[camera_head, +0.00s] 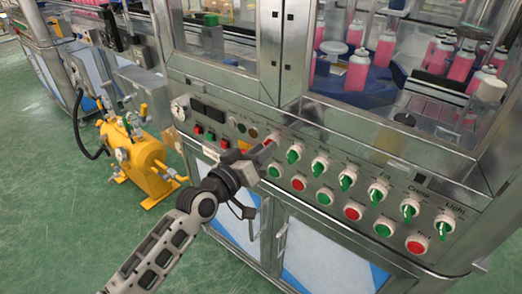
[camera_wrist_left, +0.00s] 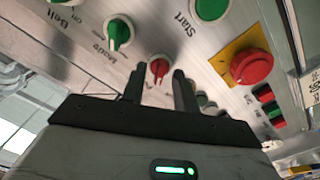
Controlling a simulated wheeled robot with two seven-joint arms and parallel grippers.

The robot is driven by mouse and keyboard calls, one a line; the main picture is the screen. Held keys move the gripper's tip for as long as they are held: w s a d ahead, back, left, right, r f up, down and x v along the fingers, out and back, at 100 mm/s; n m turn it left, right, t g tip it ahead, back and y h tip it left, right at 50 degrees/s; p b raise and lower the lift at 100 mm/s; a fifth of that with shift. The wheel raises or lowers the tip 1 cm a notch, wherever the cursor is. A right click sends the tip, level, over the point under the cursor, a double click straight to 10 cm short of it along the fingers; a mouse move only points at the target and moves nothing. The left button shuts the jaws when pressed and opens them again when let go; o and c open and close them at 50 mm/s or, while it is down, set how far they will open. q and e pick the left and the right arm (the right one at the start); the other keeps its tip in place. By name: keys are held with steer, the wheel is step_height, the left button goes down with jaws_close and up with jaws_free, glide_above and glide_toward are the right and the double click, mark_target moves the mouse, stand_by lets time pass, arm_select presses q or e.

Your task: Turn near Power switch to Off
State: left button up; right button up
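The control panel (camera_head: 330,165) carries a row of rotary switches with push buttons below. A red rotary switch (camera_wrist_left: 158,69) sits between the two fingertips of my left gripper (camera_wrist_left: 158,78) in the left wrist view; I take it as the power switch, but its label is hard to read. In the head view this red switch (camera_head: 270,142) is at the left end of the row, partly hidden by my left gripper (camera_head: 262,152). The fingers stand apart, one on each side of the knob; I cannot tell whether they touch it. My right gripper is not in view.
A green rotary switch (camera_wrist_left: 118,33) and a green button (camera_wrist_left: 211,7) are close by. A red emergency-stop button on yellow (camera_wrist_left: 250,66) is to the right in the wrist view. A yellow tank (camera_head: 148,165) stands on the green floor (camera_head: 50,180) at left.

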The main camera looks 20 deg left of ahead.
arm_select(q)
steer(key=shift+s, duration=0.1)
steer(key=v, duration=1.5)
steer(key=shift+s+a+b, duration=0.2)
steer(key=shift+s+b, duration=0.15)
